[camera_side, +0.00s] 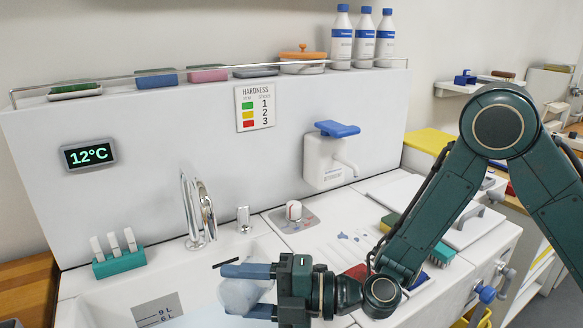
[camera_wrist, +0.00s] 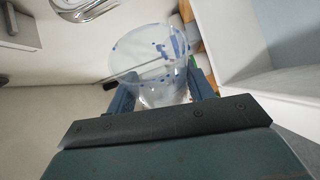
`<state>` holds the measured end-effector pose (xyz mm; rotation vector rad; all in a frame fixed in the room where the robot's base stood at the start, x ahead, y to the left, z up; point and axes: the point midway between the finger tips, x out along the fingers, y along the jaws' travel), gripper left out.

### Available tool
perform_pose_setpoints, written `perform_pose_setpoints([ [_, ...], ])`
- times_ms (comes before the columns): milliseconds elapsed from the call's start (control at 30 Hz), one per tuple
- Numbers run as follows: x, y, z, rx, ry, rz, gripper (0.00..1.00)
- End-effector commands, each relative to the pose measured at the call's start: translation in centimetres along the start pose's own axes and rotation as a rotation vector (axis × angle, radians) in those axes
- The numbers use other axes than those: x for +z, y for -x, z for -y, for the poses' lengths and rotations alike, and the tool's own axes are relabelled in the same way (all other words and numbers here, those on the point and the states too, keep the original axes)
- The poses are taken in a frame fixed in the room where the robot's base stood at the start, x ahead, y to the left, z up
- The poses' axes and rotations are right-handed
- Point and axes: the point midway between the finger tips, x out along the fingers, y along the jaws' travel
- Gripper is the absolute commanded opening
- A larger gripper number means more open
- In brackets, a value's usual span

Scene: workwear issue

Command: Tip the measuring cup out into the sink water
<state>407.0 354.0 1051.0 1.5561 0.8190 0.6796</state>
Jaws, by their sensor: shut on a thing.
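My gripper (camera_side: 240,291) is shut on the clear measuring cup (camera_side: 236,297), with one blue-grey finger on each side of it. It holds the cup over the sink (camera_side: 100,306) at the bottom of the side view. In the wrist view the cup (camera_wrist: 150,90) is see-through with blue marks around its rim, between the fingers of my gripper (camera_wrist: 160,92). I cannot tell what is in the cup or exactly how far it tilts. A level plate (camera_side: 158,312) reading 9 L and 6 L is on the sink wall.
A chrome faucet (camera_side: 197,212) stands behind the sink. A teal holder (camera_side: 119,262) with white-topped pieces sits at the sink's left rim. A dispenser (camera_side: 325,160) and a display reading 12°C (camera_side: 89,154) are on the back panel. A control knob (camera_side: 293,211) is right of the faucet.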

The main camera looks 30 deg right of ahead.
Motion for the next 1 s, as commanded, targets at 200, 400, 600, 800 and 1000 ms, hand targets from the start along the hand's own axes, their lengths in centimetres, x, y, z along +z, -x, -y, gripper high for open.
perform_pose_setpoints([
  [200,-0.4,-0.2,2.1,-0.069,0.188,0.012,0.25],
  [400,-0.3,-0.2,2.2,-0.072,0.191,0.013,0.25],
  [600,-0.3,-0.2,2.2,-0.071,0.189,0.013,0.25],
  [800,-0.3,-0.2,2.2,-0.073,0.193,0.013,0.25],
  [1000,-0.4,-0.3,2.3,-0.081,0.217,0.014,0.25],
])
